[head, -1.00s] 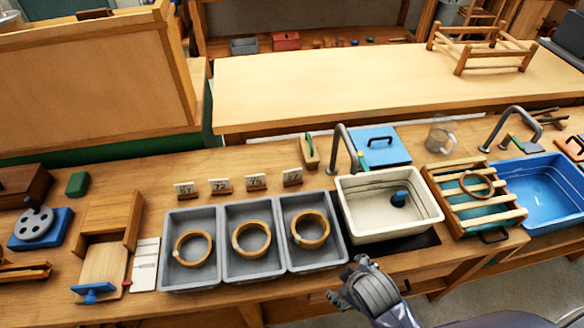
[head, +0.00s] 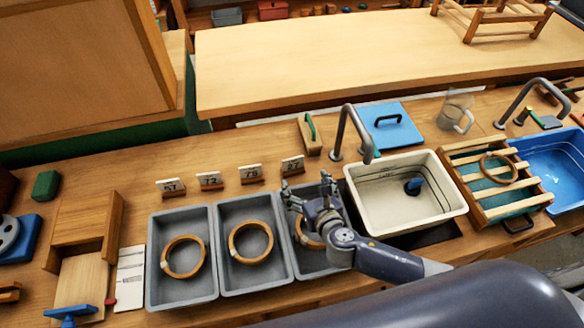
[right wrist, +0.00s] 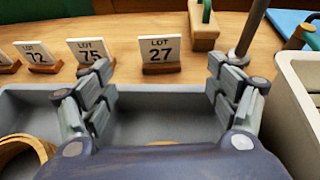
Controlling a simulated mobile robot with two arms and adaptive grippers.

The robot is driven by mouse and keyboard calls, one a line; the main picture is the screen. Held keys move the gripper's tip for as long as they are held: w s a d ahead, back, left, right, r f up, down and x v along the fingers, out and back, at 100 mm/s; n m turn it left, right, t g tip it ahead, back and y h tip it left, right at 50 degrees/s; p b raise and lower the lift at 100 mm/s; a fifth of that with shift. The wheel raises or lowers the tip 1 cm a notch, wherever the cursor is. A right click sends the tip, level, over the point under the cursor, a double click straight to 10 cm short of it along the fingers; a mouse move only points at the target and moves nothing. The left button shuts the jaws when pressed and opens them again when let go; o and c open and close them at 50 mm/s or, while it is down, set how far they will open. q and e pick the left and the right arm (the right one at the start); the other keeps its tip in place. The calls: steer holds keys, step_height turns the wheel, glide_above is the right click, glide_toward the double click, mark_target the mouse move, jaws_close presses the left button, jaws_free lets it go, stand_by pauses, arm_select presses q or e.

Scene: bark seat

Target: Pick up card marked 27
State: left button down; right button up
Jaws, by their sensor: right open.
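The card marked 27 (head: 292,165) stands upright in a small wooden holder behind the right grey tray. In the right wrist view the card (right wrist: 160,49) reads "LOT 27" and sits centred between my open fingers, beyond their tips. My right gripper (head: 308,186) is open and empty above the right grey tray (head: 325,262), just in front of the card; it also shows in the right wrist view (right wrist: 163,75). It hides part of the ring in that tray. My left gripper is not in view.
Cards 75 (right wrist: 92,50) and 72 (right wrist: 36,54) stand left of it, with another card (head: 171,187) further left. A wooden block with a green strip (head: 310,134) stands behind. A faucet (head: 344,130) and cream basin (head: 405,196) are close on the right.

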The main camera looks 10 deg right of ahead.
mark_target(293, 163)
steer(key=x, duration=0.4)
steer(key=shift+w+f, duration=0.1)
steer(key=shift+w, duration=0.25)
steer(key=shift+w+f, duration=0.1)
steer(key=shift+w, duration=0.15)
steer(key=shift+w+f, duration=0.1)
steer(key=shift+w, duration=0.25)
steer(key=x, duration=0.4)
steer(key=shift+f, duration=0.1)
steer(key=shift+w, duration=0.1)
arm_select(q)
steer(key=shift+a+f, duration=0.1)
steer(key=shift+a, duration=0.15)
arm_select(e)
steer(key=shift+c, duration=0.3)
steer(key=c, duration=1)
